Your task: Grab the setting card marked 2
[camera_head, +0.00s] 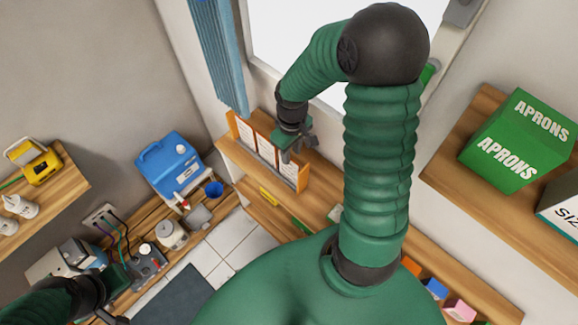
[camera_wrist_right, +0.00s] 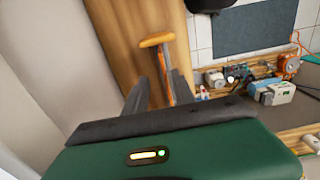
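An orange holder (camera_head: 303,178) with several white cards (camera_head: 266,150) stands on the wooden shelf below the window. The print on the cards is too small to read, so I cannot tell which is marked 2. My right gripper (camera_head: 298,148) is at the holder's top edge, over its right part, and hides some of it. In the right wrist view its fingers (camera_wrist_right: 160,92) are apart, with an orange edge of the holder (camera_wrist_right: 157,40) showing between and beyond them. I see no card held. My left gripper (camera_head: 112,316) is at the lower left, partly cut off.
A blue container (camera_head: 170,163) and a blue cup (camera_head: 214,189) stand on the lower left counter, near a grey device (camera_head: 148,262). The window wall is close behind the holder.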

